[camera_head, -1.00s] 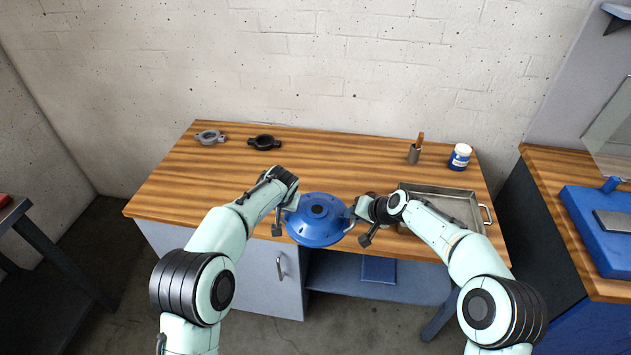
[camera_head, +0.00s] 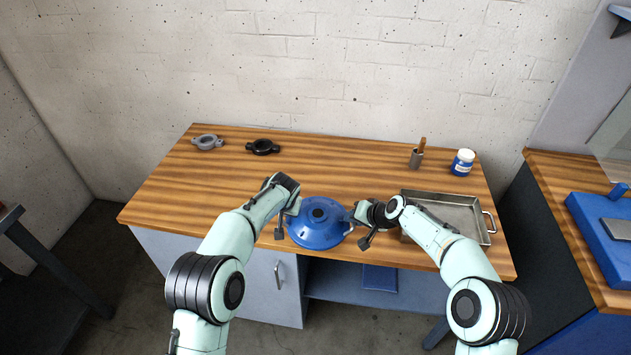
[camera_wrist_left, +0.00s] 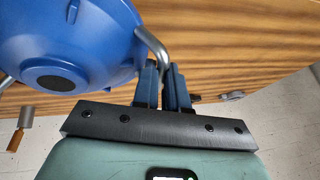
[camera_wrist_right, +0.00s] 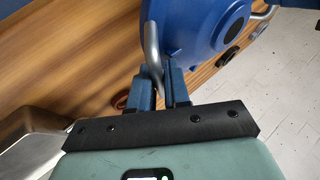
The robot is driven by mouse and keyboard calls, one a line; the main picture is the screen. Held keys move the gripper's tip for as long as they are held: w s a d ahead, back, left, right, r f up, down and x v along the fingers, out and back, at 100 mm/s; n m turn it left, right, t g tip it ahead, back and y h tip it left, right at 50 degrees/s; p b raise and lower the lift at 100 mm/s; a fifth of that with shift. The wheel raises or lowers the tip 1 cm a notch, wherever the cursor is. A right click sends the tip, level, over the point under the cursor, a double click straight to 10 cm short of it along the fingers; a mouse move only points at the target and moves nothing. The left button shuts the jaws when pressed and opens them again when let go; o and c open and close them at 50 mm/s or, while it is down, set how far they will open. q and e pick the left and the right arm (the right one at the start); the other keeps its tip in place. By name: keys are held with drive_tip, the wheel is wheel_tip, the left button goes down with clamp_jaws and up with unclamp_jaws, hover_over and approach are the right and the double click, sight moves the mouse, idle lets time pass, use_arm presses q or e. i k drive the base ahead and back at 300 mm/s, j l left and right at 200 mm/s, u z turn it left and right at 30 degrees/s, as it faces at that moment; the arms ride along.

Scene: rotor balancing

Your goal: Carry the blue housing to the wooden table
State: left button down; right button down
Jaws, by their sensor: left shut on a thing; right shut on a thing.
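The blue housing (camera_head: 317,236) is a round domed part with a dark centre hole and a metal handle on each side. In the head view it is at the front edge of the wooden table (camera_head: 215,178); whether it touches the top I cannot tell. My left gripper (camera_head: 291,209) is shut on its left handle, which shows between the fingers in the left wrist view (camera_wrist_left: 152,45). My right gripper (camera_head: 353,216) is shut on the other handle, seen in the right wrist view (camera_wrist_right: 152,50). The housing's underside is hidden in the head view.
A metal tray (camera_head: 488,238) lies right of the housing, under my right forearm. A grey ring part (camera_head: 207,142) and a black ring part (camera_head: 262,147) lie at the back left. The table's left middle is clear.

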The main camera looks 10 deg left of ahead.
sight(325, 176)
drive_tip(key=i, duration=0.9)
